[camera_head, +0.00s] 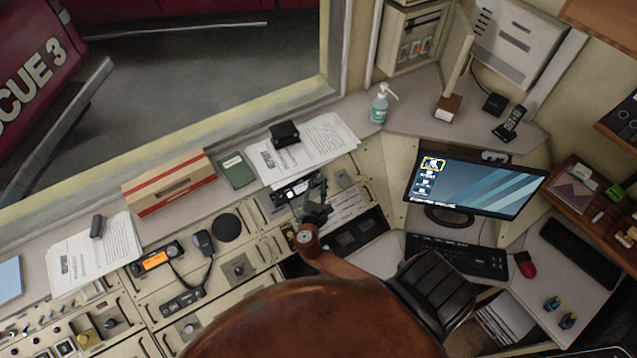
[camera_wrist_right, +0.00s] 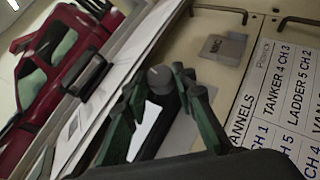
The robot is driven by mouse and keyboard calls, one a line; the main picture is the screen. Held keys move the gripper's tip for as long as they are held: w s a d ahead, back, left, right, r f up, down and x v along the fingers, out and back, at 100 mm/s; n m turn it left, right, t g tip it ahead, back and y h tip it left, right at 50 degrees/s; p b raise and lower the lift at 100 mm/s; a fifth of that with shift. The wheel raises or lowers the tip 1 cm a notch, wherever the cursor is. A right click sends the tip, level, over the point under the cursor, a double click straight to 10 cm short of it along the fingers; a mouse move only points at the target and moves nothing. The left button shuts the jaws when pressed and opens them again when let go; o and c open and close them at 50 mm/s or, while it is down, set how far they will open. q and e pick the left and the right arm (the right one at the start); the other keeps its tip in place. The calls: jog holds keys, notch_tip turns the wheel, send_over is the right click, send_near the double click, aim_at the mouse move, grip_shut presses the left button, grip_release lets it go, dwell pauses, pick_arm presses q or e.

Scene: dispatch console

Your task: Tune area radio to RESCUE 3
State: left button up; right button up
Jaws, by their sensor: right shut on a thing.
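My right gripper (camera_head: 314,208) is over the console, just in front of the small area radio panel (camera_head: 292,191). In the right wrist view its two dark green fingers (camera_wrist_right: 160,95) stand on either side of a round grey knob (camera_wrist_right: 160,78) and are shut on it. The knob's pointer and any dial marks are too small to read. A white channel card (camera_wrist_right: 285,105) lies to the right, with lines such as TANKER 4 CH 3 and LADDER 5 CH 2; part of it is cut off. My left gripper is not in view.
Papers (camera_head: 305,150) with a black box (camera_head: 285,133) lie behind the radio. An orange-screened radio (camera_head: 156,259) with a hand microphone (camera_head: 203,243) is at left. A monitor (camera_head: 475,188) stands at right. RESCUE 3 shows on the red truck (camera_head: 40,75) outside.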

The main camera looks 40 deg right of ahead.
dwell(0.4)
jog(key=o, duration=1.1)
jog(key=shift+o, duration=0.2)
jog(key=v, duration=1.2)
jog(key=shift+w+r, duration=0.1)
jog(key=shift+r, duration=0.05)
